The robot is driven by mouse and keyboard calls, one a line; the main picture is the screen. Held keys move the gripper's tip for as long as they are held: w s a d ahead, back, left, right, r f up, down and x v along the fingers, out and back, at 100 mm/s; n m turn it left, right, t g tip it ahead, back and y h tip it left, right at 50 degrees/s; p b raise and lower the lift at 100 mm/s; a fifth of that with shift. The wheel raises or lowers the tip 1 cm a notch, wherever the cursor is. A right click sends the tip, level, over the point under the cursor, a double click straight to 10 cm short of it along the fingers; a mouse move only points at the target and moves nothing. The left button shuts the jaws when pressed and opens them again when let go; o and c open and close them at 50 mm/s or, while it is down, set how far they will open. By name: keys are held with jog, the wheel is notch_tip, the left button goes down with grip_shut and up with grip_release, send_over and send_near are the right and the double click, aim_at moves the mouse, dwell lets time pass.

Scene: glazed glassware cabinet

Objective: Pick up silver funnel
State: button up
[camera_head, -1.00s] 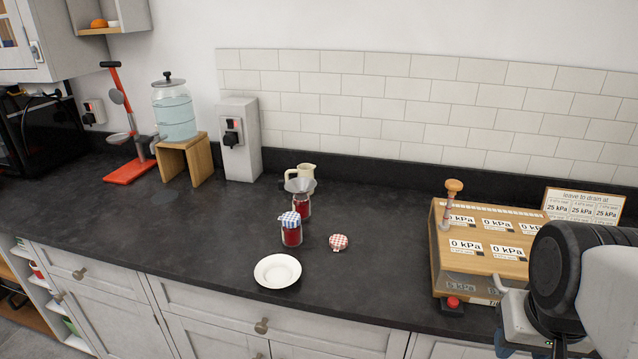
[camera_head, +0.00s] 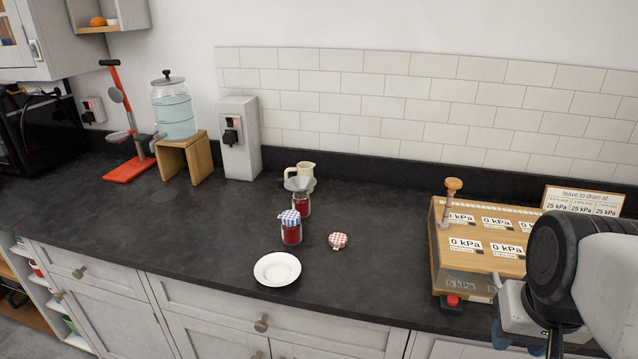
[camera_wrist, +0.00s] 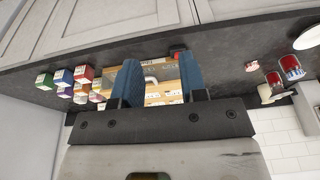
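The silver funnel (camera_head: 300,184) sits in the mouth of an open glass jar with red contents (camera_head: 302,205), in the middle of the dark counter. A cream jug (camera_head: 305,169) stands just behind it. In the wrist view the red jar (camera_wrist: 273,78) shows at the right, with a pale shape by its mouth that may be the funnel. My gripper (camera_wrist: 158,66) is open and empty, its two blue fingers apart. In the head view it is at the lower right, partly hidden by my wrist, well to the right of the funnel.
A jar with a blue checked lid (camera_head: 290,228) stands in front of the funnel. A red checked lid (camera_head: 338,241) and a white plate (camera_head: 277,269) lie nearby. A wooden gauge box (camera_head: 480,247) stands at the right.

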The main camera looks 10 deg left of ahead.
jog(key=w+a+r+m+g+y, duration=0.1)
jog(key=w+a+y, duration=0.1)
jog(key=w+a, duration=0.5)
jog(key=w+a+r+m+g+y, duration=0.15)
jog(key=w+a, duration=0.25)
jog(key=w, duration=0.7)
jog(key=w+a+y, duration=0.3)
jog(key=w+a, duration=0.2)
jog(key=w, duration=0.3)
jog(key=m+g+y, duration=0.2)
jog(key=m+y, duration=0.1)
jog(key=y, duration=0.2)
send_near(298, 188)
jog(key=s+d+r, duration=0.2)
jog(key=s, duration=0.3)
jog(key=shift+w+d+f, duration=0.1)
jog(key=shift+w+f, duration=0.05)
jog(key=shift+f, duration=0.1)
jog(key=shift+x, duration=1.25)
jog(key=shift+x, duration=2.6)
